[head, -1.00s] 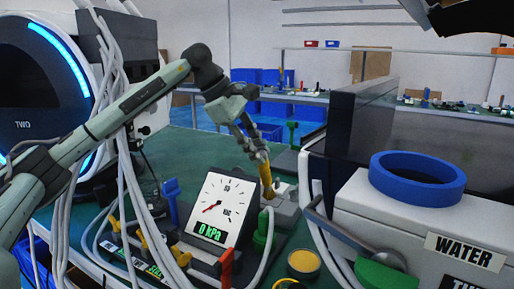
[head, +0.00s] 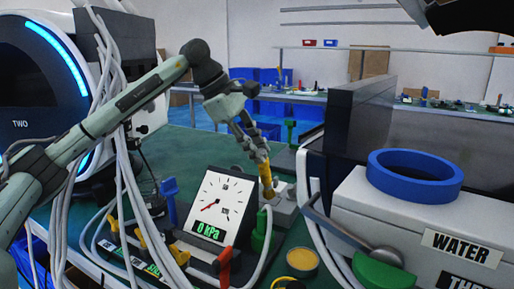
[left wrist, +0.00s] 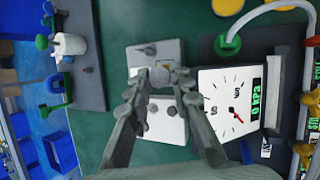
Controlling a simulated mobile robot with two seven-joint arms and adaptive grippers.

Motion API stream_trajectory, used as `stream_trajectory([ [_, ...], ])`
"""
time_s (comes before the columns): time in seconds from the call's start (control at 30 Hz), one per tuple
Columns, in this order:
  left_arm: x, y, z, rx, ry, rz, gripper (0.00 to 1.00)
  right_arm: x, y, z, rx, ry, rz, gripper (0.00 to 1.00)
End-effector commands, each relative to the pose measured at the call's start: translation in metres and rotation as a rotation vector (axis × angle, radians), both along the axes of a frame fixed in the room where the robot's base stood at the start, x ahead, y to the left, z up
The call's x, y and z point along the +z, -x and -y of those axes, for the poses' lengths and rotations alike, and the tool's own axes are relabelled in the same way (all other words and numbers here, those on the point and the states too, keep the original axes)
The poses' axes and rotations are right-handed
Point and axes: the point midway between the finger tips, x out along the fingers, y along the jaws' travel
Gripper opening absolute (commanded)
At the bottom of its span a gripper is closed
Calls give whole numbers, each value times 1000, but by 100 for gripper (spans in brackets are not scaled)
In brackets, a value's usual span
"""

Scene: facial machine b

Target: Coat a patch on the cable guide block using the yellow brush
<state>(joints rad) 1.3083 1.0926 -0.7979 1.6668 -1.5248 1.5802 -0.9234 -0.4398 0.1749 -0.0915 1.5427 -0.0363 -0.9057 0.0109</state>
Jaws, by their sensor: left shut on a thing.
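My left gripper (head: 261,158) is shut on the yellow brush (head: 266,178), which points down, slightly tilted, over the pale grey cable guide block (head: 285,208). In the head view the brush's lower end overlaps the block; I cannot tell whether it touches. In the left wrist view the gripper's fingertips (left wrist: 161,84) are over the middle of the block (left wrist: 168,123), and the brush is seen nearly end-on and mostly hidden.
A pressure gauge (head: 219,205) reading 0 kPa stands left of the block. A round yellow-topped pot (head: 302,260) is in front. A white machine with a blue ring (head: 415,178) stands at right. White cables (head: 122,150) hang at left. Green bench (head: 190,150) shows behind.

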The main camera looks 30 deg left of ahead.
Motion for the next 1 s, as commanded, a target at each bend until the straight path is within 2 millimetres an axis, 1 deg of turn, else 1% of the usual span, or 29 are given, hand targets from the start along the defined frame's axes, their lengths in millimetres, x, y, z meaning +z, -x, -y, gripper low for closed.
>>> stream_trajectory([
  [0.7,-15,0,0,0,0,1,0,-10,-1,2,2,3,1,29],
  [0.87,-13,-3,0,0,0,1,0,-6,-1,2,2,3,1,29],
  [1.0,-12,-11,0,0,1,-1,0,1,-1,2,2,3,1,29],
])
